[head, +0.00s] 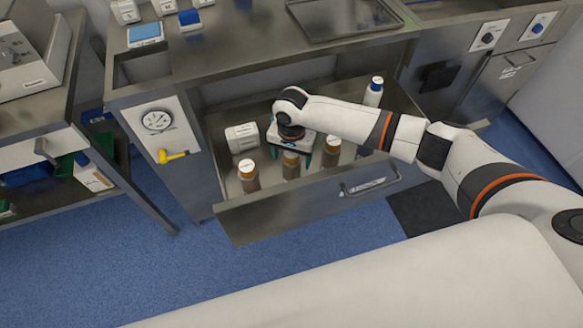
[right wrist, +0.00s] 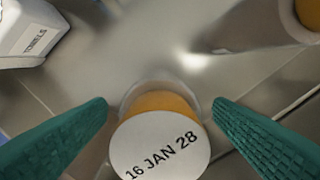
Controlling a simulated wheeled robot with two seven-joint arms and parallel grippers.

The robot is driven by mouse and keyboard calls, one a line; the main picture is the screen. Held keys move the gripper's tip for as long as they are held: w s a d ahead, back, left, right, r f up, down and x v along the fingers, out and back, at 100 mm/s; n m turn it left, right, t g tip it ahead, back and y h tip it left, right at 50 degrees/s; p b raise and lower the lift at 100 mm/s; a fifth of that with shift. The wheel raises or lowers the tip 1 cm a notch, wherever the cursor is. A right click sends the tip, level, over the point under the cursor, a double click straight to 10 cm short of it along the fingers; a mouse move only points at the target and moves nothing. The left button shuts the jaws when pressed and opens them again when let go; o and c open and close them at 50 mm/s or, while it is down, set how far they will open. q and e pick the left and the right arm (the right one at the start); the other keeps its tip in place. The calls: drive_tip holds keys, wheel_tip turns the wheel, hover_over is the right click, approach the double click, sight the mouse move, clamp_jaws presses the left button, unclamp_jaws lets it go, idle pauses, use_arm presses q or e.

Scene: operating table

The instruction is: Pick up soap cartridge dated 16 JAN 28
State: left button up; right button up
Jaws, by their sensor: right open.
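The soap cartridge dated 16 JAN 28 (right wrist: 160,148) has a white round top and an amber body. It stands between the two teal fingers of my right gripper (right wrist: 160,104), which is open, with a gap visible on both sides. In the head view my right gripper (head: 290,152) is down in the open drawer, and an amber cartridge (head: 291,168) shows at its fingers, seemingly the same one. Other amber cartridges stand to the left (head: 249,178) and right (head: 331,153); their dates are unreadable here. My left gripper is not in view.
Part of another cartridge (right wrist: 309,12) shows at the wrist view's top right. The counter (head: 235,55) overhangs the drawer's back.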

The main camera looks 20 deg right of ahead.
drive_tip(key=shift+f, duration=0.8)
drive_tip(key=shift+r, duration=0.1)
drive_tip(key=c, duration=1.3)
